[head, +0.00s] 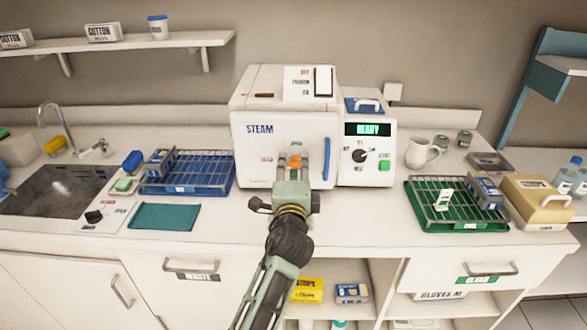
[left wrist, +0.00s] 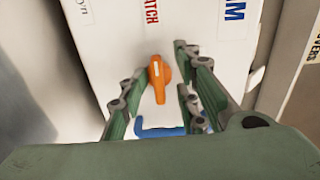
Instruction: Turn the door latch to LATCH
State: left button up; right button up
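The white steam sterilizer (head: 258,140) stands on the counter, its front door closed. The orange door latch (head: 294,161) is on the door's front. In the left wrist view the latch (left wrist: 158,80) lies between my fingers, with a gap on each side. It is elongated up and down there, with a pale mark on it. A red word ending in "ATCH" (left wrist: 151,12) is printed above it. My left gripper (head: 293,168) is open in front of the door; it also shows in the left wrist view (left wrist: 155,100). My right gripper is out of view.
A blue door handle (head: 327,158) is just right of the latch. The control panel (head: 367,150) reads READY. A blue rack (head: 210,178) stands left of the sterilizer and a green rack (head: 427,215) right.

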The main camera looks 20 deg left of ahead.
pick_arm(q)
jog(key=v, duration=0.7)
jog(key=shift+s+d, duration=0.1)
jog(key=shift+s, duration=0.1)
